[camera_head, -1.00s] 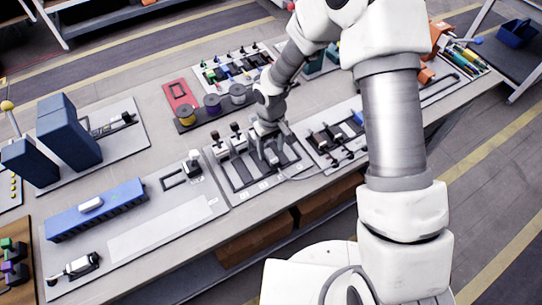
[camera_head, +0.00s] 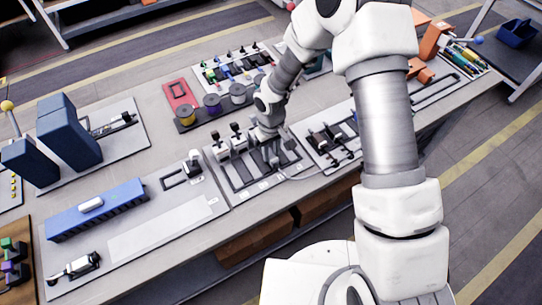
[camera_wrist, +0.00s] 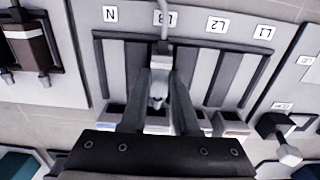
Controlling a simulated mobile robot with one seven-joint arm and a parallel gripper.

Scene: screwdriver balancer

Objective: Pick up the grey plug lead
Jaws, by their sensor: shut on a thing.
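The grey plug lead (camera_wrist: 160,62) sits between the two fingers of my gripper (camera_wrist: 158,100) in the wrist view. The fingers are shut on its plug body, and its thin cable runs up past the label strip, partly covering one label. In the head view my gripper (camera_head: 269,152) is low over the panel (camera_head: 243,194) with dark and light channels, and the cable (camera_head: 300,177) trails off to the right. The plug's lower end lies in front of a row of sockets (camera_wrist: 232,122). I cannot tell whether it touches the panel.
Labels N (camera_wrist: 110,14), L2 (camera_wrist: 216,25) and L1 (camera_wrist: 263,32) line the panel's edge. Black-handled parts (camera_head: 235,128) stand close left of my gripper. Another board (camera_head: 333,140) with dark parts lies to the right. Spools (camera_head: 212,104) stand behind. A bare pale strip (camera_head: 160,229) lies front left.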

